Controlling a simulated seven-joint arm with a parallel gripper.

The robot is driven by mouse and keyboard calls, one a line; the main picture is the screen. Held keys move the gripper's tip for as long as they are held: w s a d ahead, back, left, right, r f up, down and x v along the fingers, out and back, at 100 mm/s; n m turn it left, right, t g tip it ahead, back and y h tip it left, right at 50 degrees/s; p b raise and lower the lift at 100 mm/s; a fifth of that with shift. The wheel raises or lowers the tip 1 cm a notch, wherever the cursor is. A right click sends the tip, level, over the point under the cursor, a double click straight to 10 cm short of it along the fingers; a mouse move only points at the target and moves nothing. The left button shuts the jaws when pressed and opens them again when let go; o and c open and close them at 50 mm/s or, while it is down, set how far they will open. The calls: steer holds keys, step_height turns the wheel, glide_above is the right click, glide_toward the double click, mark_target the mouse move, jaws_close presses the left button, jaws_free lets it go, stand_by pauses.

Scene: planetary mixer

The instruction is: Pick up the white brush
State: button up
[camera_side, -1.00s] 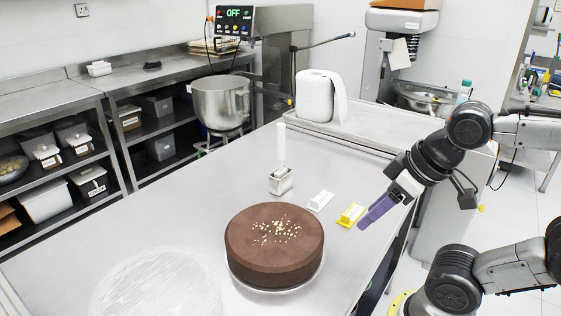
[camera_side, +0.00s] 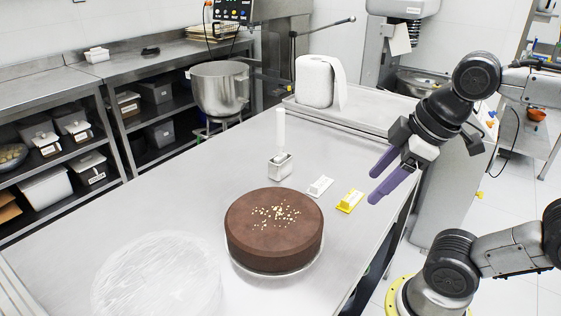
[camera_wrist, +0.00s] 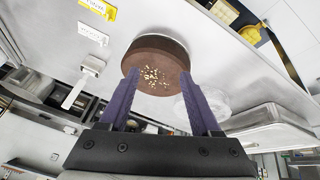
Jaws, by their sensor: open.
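The white brush (camera_side: 281,127) stands upright, with its white handle up and its lower end hidden inside a small metal holder (camera_side: 280,166) on the steel table. In the wrist view the brush handle (camera_wrist: 75,95) and the holder (camera_wrist: 92,66) show left of my fingers. My gripper (camera_side: 373,189) has two purple fingers, spread apart with nothing between them. It hangs above the table's right edge, clearly apart from the brush and to its right. In the wrist view my fingers (camera_wrist: 150,76) straddle the picture of the cake, without visible contact.
A chocolate cake (camera_side: 274,232) stands in front of the holder. A white label block (camera_side: 320,186) and a yellow one (camera_side: 349,201) lie between holder and gripper. A plastic-wrapped round item (camera_side: 158,275) is front left. A paper roll (camera_side: 315,82) stands behind. The table's left side is clear.

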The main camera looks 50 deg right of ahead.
steer(key=w+d+r+n+g, duration=0.25)
steer(key=w+r+n, duration=0.65)
steer(key=w+r, duration=0.65)
steer(key=n+g, duration=0.2)
steer(key=g, duration=0.1)
glide_above(281, 131)
steer(key=w+d, duration=0.1)
steer(key=shift+t, duration=0.25)
step_height(281, 131, down, 10)
steer(key=shift+f, duration=0.2)
steer(key=shift+s+f, duration=0.1)
steer(key=shift+f, duration=6.7)
jaws_close()
